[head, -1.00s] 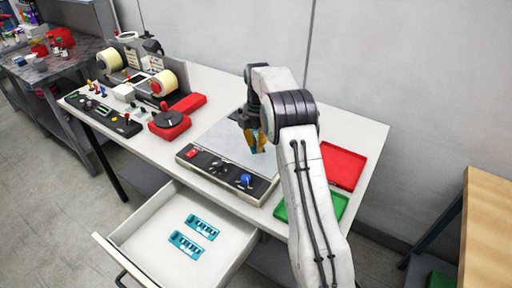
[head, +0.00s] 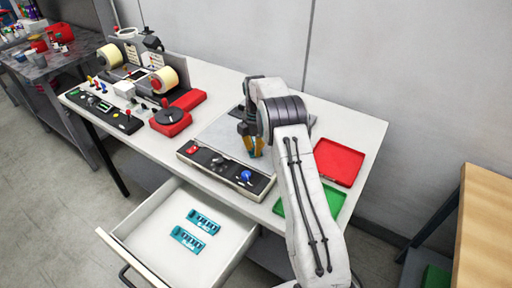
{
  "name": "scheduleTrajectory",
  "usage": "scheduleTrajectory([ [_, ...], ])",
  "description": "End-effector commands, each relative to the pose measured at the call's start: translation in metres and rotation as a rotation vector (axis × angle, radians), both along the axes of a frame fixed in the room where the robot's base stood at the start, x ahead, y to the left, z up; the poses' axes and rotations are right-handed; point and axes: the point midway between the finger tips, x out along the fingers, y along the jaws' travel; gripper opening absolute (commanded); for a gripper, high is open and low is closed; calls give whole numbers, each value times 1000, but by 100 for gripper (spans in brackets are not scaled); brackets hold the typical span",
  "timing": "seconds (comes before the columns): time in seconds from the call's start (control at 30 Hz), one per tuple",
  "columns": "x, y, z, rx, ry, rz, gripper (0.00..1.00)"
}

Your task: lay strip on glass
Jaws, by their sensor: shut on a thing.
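The pale grey glass plate (head: 217,135) lies flat on the white table, behind a dark control panel. My gripper (head: 254,153), with yellow-orange fingers, points down low over the right part of the glass. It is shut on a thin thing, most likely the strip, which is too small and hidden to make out. I cannot tell whether it touches the glass. My arm hides the glass's far right part. Two teal pieces with dark markings, one (head: 203,221) above the other (head: 187,240), lie in the open drawer.
The control panel (head: 226,173) has a red switch and a blue knob. A red tray (head: 339,162) and a green tray (head: 330,203) lie to the right, the green partly behind my arm. The rewinder with yellow rolls (head: 163,80) stands at left. The open drawer (head: 232,241) juts out in front.

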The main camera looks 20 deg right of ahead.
Motion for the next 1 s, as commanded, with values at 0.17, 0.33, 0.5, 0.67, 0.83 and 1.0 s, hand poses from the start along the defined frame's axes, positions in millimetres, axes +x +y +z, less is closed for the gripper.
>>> scheduleTrajectory([
  [0.17, 0, 0, 0, 0, 0, 0, 0],
  [0.33, 0, 0, 0, 0, 1, 0, 31],
  [0.5, 0, 0, 0, 0, 1, 0, 42],
  [0.67, 0, 0, 0, 0, 1, 0, 42],
  [0.83, 0, 0, 6, 0, -1, 0, 42],
  [1.0, 1, 0, 28, -1, -4, 0, 42],
])
